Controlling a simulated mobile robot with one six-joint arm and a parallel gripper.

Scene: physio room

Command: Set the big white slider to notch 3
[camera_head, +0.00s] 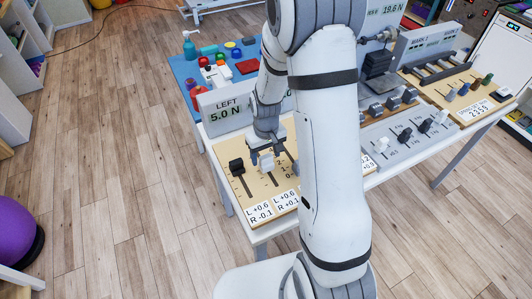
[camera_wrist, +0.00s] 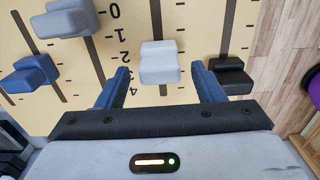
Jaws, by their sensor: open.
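In the wrist view, a white slider knob (camera_wrist: 160,62) sits on its slot between the two blue fingers of my gripper (camera_wrist: 161,68). The fingers are open, with a gap on each side of the knob. Printed numbers (camera_wrist: 123,57) 0 to 4 run beside its slot. The knob looks level with about 2, but the exact notch is unclear. A larger pale grey-white knob (camera_wrist: 72,18) is at the upper left. In the head view, my gripper (camera_head: 270,152) is over the board, and the white knob (camera_head: 267,161) shows just below it.
A black knob (camera_wrist: 231,76) stands close to the right finger, and a blue knob (camera_wrist: 33,73) is farther left. In the head view, a display reading LEFT 5.0 N (camera_head: 228,112) stands behind the board (camera_head: 240,195). My arm hides much of the board's right side.

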